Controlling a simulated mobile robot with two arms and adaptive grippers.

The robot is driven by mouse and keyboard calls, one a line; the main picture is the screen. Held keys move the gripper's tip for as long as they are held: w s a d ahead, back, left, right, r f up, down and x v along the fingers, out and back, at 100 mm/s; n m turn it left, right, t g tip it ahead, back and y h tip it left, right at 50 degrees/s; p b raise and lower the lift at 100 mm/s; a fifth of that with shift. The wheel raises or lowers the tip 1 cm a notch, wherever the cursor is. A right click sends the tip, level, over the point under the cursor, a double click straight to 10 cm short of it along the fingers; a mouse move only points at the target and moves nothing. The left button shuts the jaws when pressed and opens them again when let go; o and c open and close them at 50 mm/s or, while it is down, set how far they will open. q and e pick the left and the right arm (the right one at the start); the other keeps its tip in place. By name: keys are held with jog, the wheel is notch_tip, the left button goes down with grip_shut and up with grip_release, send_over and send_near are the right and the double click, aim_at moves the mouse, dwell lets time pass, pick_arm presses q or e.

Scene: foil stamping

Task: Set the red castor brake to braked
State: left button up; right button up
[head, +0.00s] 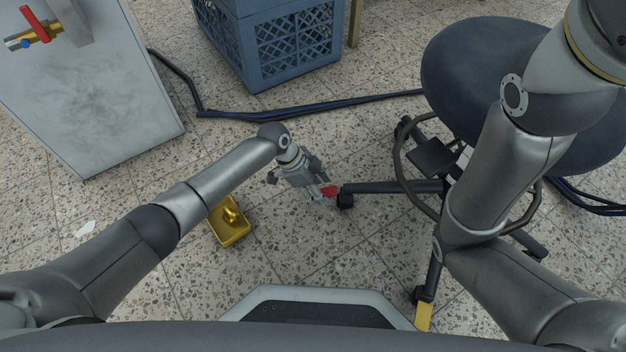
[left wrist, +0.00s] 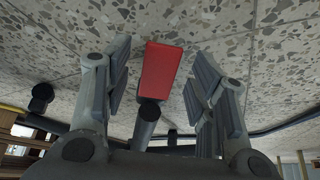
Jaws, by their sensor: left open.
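The red castor brake (head: 329,191) is a small red pedal at the castor (head: 345,200) on the end of a dark leg of the stool. In the left wrist view the red brake (left wrist: 161,70) lies between the two fingers, with a gap on both sides. My left gripper (head: 318,194) is open, reaching down close to the brake; it also shows in the left wrist view (left wrist: 158,85). I cannot tell whether a finger touches the brake. My right arm crosses in front of the stool, and its gripper is out of view.
A stool with a dark round seat (head: 455,75) stands at the right. A blue crate (head: 290,50), dark cables (head: 300,109) and a grey cabinet (head: 95,100) with a red-handled valve (head: 35,25) stand behind.

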pick_arm(q)
jog(key=v, duration=1.1)
jog(key=shift+r, duration=0.35)
jog(key=shift+a, duration=0.2)
